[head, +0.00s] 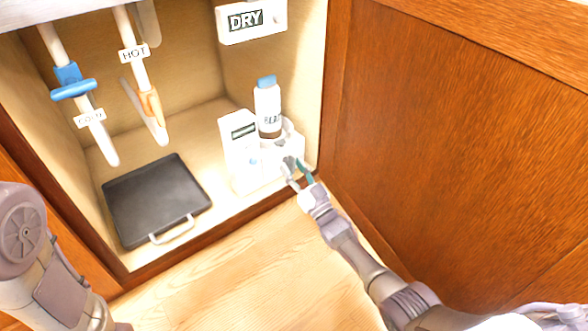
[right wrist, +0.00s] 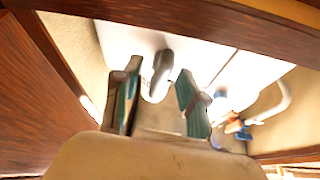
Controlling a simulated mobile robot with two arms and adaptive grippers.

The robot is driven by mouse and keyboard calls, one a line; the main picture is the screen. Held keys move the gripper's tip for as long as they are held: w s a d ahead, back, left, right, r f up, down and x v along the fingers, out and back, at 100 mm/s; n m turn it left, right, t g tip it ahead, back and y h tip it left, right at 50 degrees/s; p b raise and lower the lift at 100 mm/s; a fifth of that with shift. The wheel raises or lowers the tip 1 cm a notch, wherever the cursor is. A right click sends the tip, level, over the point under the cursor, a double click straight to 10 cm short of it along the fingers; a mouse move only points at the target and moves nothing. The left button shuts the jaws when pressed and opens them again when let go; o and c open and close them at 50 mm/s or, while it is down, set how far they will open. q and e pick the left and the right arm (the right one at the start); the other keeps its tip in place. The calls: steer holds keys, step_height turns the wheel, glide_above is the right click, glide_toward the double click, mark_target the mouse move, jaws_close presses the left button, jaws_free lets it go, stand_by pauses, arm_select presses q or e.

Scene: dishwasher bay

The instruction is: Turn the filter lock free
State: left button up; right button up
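A white filter unit (head: 240,150) with a dark label stands on the cabinet floor at the back right. A grey lever, which looks like the filter lock (right wrist: 159,76), sticks out from a white surface in the right wrist view. My right gripper (head: 298,170) is at the front of the unit in the head view. In the right wrist view my right gripper (right wrist: 158,98) has its teal-padded fingers apart, one on each side of the lever, with gaps showing. The fingers hide much of the lock in the head view. My left gripper is out of view.
A labelled bottle with a blue cap (head: 268,108) stands beside the unit. A black tray (head: 155,198) lies on the cabinet floor at left. Pipes with a blue valve (head: 72,82) and an orange valve (head: 151,105) hang above. The open wooden door (head: 440,130) flanks my right arm.

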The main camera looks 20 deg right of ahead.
steer(key=v, duration=0.7)
steer(key=shift+s, duration=0.25)
steer(key=shift+f, duration=0.15)
